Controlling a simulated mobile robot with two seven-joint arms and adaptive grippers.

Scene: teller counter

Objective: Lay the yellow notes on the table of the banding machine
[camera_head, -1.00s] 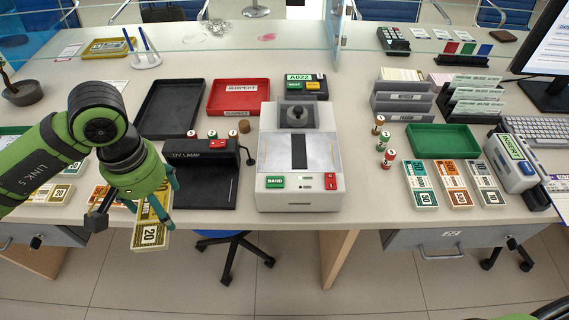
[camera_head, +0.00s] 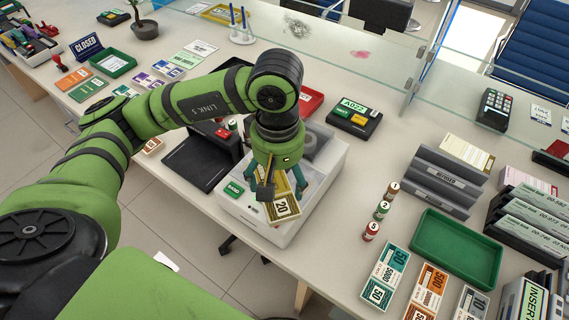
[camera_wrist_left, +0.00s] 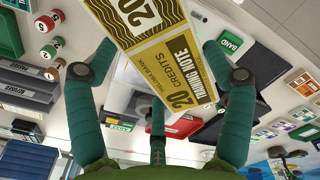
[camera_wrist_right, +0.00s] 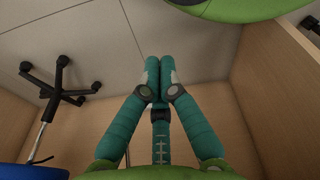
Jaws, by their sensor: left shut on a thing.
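The yellow notes (camera_head: 286,208) are a banded bundle marked 20, and they fill the middle of the left wrist view (camera_wrist_left: 165,60). My left gripper (camera_head: 276,186) is shut on them, with a finger on each side. It holds them over the white banding machine (camera_head: 328,172), near its front. The gripper and arm hide much of the machine's table, and I cannot tell whether the notes touch it. The green BAND button (camera_head: 234,189) shows left of the notes. My right gripper (camera_wrist_right: 157,70) is shut and empty, low beside a wooden panel in the right wrist view.
The black UV lamp (camera_head: 205,155) stands left of the machine. Small numbered rolls (camera_head: 382,210), a green tray (camera_head: 457,250) and other note bundles (camera_head: 385,276) lie to the right. A glass screen (camera_head: 350,45) stands behind. A chair base (camera_wrist_right: 60,90) is near my right gripper.

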